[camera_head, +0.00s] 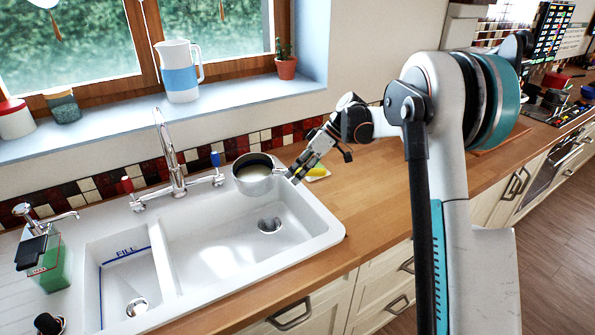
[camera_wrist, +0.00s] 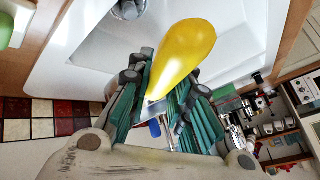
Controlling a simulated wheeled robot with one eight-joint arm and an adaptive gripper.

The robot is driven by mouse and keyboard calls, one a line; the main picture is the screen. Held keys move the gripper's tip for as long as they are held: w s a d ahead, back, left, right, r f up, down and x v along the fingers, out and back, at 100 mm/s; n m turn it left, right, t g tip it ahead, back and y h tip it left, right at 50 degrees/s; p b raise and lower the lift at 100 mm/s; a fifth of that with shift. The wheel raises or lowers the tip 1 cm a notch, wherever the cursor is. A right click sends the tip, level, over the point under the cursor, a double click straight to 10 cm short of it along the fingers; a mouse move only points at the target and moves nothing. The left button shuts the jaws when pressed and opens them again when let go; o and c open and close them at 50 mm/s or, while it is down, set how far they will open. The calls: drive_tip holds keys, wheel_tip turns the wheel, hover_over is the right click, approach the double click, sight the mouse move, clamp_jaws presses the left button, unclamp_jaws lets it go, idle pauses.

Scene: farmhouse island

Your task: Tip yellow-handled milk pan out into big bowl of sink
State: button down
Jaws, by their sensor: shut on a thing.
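The milk pan (camera_head: 256,182) is a metal pan with a pale liquid inside, seen in the head view. It hangs over the back right part of the sink's big bowl (camera_head: 205,240) and looks about upright. My gripper (camera_head: 297,173) is at the pan's right side, shut on its handle. The yellow handle (camera_wrist: 182,52) fills the middle of the wrist view, between my fingers (camera_wrist: 160,100). The pan body is hidden in the wrist view. The big bowl looks empty, with a round drain (camera_head: 269,225).
A small bowl marked FILL (camera_head: 125,275) lies to the left of the big one. The tap (camera_head: 170,150) with red and blue handles stands behind, close left of the pan. A green soap bottle (camera_head: 45,262) is at far left.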

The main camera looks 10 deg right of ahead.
drive_tip(key=shift+f, duration=0.55)
drive_tip(key=shift+s+a+r+n+t+h, duration=0.15)
drive_tip(key=shift+r+n+t+h, duration=0.15)
drive_tip(key=shift+t+h, duration=0.15)
drive_tip(key=shift+s+a+r+n+t+h, duration=0.1)
drive_tip(key=shift+s+r+n+t+h, duration=0.25)
drive_tip(key=shift+t, duration=0.5)
drive_tip(key=shift+s+a+f+n+t+h+b, duration=0.2)
drive_tip(key=shift+s+n+t+h+b, duration=0.25)
drive_tip(key=shift+t, duration=0.55)
drive_tip(key=shift+s+a+f+n+t+h+b, duration=0.1)
drive_tip(key=shift+s+a+n+t+h+b, duration=0.25)
drive_tip(key=shift+t, duration=0.65)
drive_tip(key=shift+s+a+f+n+t+h+b, duration=0.15)
drive_tip(key=shift+s+n+t+h+b, duration=0.3)
drive_tip(key=shift+t, duration=0.55)
drive_tip(key=shift+s, duration=0.1)
